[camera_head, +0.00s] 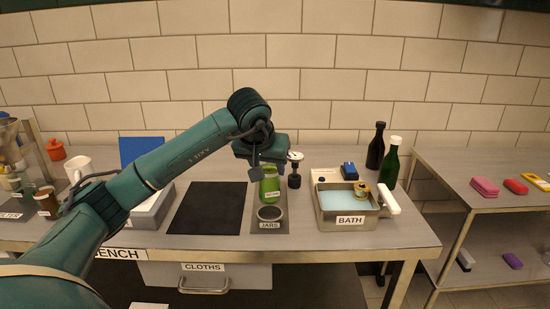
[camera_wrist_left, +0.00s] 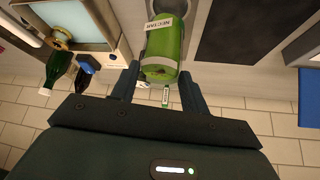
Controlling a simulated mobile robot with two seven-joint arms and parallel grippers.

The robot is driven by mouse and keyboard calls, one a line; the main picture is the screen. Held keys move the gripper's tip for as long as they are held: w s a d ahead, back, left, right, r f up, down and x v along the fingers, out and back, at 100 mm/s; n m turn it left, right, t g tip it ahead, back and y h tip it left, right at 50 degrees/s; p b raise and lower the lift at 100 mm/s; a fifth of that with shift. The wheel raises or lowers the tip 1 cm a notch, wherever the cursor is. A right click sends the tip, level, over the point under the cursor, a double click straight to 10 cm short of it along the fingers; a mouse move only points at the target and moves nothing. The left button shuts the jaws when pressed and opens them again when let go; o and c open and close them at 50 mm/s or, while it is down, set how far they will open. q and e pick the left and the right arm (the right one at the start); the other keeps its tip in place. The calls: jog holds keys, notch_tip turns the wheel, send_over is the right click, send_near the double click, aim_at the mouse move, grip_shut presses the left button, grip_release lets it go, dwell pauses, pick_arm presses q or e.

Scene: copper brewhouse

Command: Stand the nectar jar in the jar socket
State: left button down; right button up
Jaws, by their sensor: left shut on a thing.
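The nectar jar (camera_head: 269,187) is green with a white label, and looks roughly upright in the head view. It also shows in the left wrist view (camera_wrist_left: 165,48), where its label reads NECTAR. My left gripper (camera_head: 263,171) is shut on it, with a finger on either side. The jar socket (camera_head: 270,213) is a dark round opening with a pale rim in the grey plate marked JARS. The jar is behind the socket in the head view, not in it. I cannot tell whether its base touches the plate. My right gripper is out of view.
A black mat (camera_head: 208,208) lies left of the plate. A dark upright tool (camera_head: 294,175) stands close right of the jar. The BATH basin (camera_head: 346,205) is further right, with two bottles (camera_head: 390,163) behind it. A wall closes the back.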

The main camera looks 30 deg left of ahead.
aim_at(268, 189)
pick_arm(q)
jog(key=shift+w+a, duration=0.25)
jog(key=shift+w, duration=0.2)
jog(key=shift+s+f+b, duration=0.2)
jog(key=shift+f+b, duration=0.2)
jog(key=shift+b, duration=0.2)
jog(key=shift+f+b, duration=1.75)
jog(key=shift+f, duration=0.2)
jog(key=shift+f+b, duration=0.35)
jog(key=shift+f, duration=0.35)
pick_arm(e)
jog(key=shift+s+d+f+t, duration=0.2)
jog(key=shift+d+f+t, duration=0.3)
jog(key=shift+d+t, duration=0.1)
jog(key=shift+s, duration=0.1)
pick_arm(q)
jog(key=shift+f, duration=0.4)
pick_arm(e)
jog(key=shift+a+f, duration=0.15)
